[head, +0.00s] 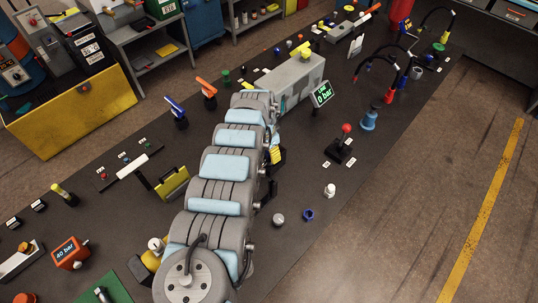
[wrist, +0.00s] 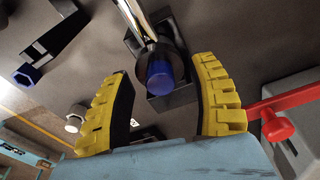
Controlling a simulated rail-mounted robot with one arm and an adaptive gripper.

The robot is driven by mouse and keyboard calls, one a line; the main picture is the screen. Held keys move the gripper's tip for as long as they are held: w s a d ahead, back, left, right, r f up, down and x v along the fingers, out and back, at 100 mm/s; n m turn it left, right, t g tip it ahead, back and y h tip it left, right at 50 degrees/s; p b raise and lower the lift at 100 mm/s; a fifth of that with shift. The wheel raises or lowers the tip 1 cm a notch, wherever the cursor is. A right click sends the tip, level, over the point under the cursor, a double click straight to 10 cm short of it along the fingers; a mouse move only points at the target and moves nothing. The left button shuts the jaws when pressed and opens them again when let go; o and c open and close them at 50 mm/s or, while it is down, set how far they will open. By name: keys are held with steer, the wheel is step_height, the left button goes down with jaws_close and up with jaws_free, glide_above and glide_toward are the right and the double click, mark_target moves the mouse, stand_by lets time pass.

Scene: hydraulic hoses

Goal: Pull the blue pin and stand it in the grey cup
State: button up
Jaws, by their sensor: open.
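In the head view my gripper (head: 276,154) shows only as a bit of yellow beside my arm; the pin is hidden there. A small grey round piece (head: 279,219) stands on the dark table right of my arm; I cannot tell if it is the grey cup.
A blue ring (head: 308,215) and a white fitting (head: 329,190) are nearby on the table. A red-knobbed lever (head: 346,129) stands further right. A red bar (wrist: 285,108) runs close to the right finger. Bare table lies around the small pieces.

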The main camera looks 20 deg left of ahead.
jaws_close()
stand_by(0.3)
step_height(320, 180, up, 10)
steer(key=shift+f, duration=0.1)
stand_by(0.7)
stand_by(0.7)
